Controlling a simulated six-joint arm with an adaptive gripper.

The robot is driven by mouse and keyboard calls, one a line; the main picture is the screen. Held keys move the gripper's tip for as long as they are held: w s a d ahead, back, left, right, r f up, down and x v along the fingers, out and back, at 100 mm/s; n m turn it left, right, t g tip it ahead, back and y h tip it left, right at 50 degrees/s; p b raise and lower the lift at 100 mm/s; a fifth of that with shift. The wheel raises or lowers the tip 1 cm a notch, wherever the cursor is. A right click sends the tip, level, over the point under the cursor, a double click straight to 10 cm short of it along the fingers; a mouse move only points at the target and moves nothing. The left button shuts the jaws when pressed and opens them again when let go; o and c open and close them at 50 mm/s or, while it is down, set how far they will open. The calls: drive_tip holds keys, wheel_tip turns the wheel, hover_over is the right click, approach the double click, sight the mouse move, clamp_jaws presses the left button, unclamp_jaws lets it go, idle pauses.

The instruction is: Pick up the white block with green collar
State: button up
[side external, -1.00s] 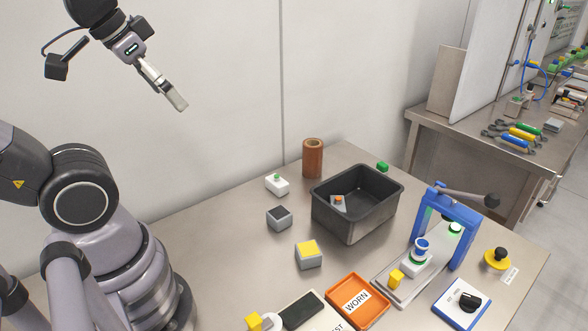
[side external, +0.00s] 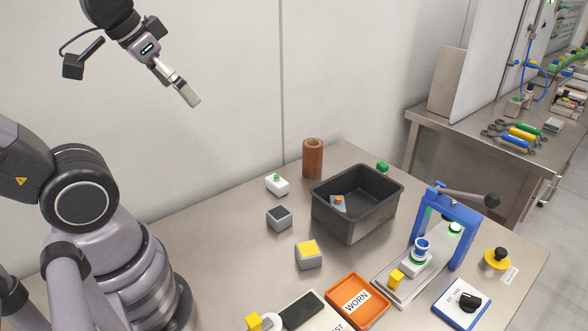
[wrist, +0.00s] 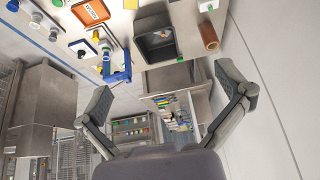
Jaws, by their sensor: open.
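A small white block with a green ring and button on top (side external: 277,185) sits on the steel table, left of the black bin; it also shows at the top edge of the wrist view (wrist: 207,6). Another white block (side external: 416,262) with a green ring and a blue cup-like top stands on the metal plate of the blue press. I cannot tell for sure which of the two the task names. My gripper (side external: 188,94) is high above the table at the upper left, far from both. In the wrist view my gripper (wrist: 168,96) has its fingers wide apart with nothing between.
The black bin (side external: 350,226) holds a grey block with an orange top. A brown cylinder (side external: 313,158) stands behind it. Grey blocks with black (side external: 279,218) and yellow (side external: 308,255) tops, an orange tray (side external: 357,301) and the blue press (side external: 465,231) occupy the table.

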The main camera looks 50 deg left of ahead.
drive_tip(key=w+a+f+t+y, duration=0.1)
drive_tip(key=w+a+f, duration=0.1)
drive_tip(key=w, duration=0.4)
drive_tip(key=w+a+f, duration=0.3)
drive_tip(key=w, duration=0.2)
drive_tip(key=n+t+y, duration=0.1)
drive_tip(key=n+t, duration=0.1)
drive_tip(key=t, duration=0.4)
hover_over(276, 178)
drive_tip(key=s+d, duration=0.2)
drive_tip(key=s, duration=1)
wheel_tip(276, 178, down, 28)
drive_tip(key=x, duration=0.8)
drive_tip(key=shift+w+a+r, duration=0.15)
drive_tip(key=shift+w+r, duration=0.05)
drive_tip(key=x, duration=0.5)
drive_tip(key=shift+w+f, duration=0.15)
drive_tip(key=shift+w, duration=0.15)
